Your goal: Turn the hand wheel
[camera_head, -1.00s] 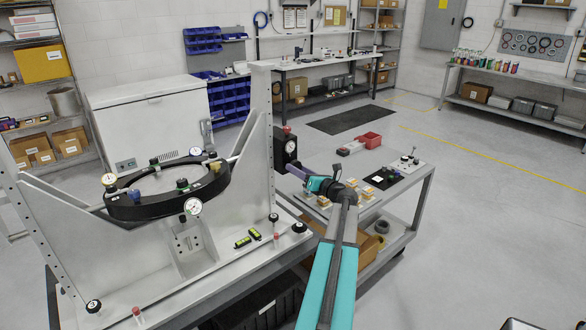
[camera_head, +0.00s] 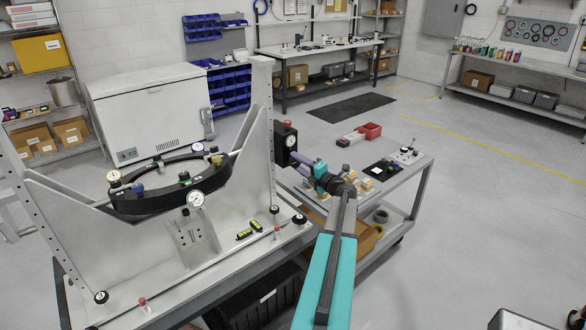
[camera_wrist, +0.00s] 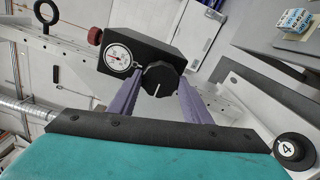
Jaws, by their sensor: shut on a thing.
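The hand wheel (camera_wrist: 160,78) is a black ribbed knob with a white mark on its face. It sits at the lower front of a black box with a white dial (camera_wrist: 118,57). My gripper (camera_wrist: 160,86) has its two purple fingers on either side of the wheel, shut on it. In the head view the black box (camera_head: 283,145) is fixed to the fixture's right upright plate. My gripper (camera_head: 297,158) reaches it from the right, and the wheel is mostly hidden there by the fingers.
The fixture's black ring (camera_head: 170,202) with small gauges stands left of the box. A grey cart (camera_head: 415,165) with small parts stands just behind my arm. Open floor lies to the right.

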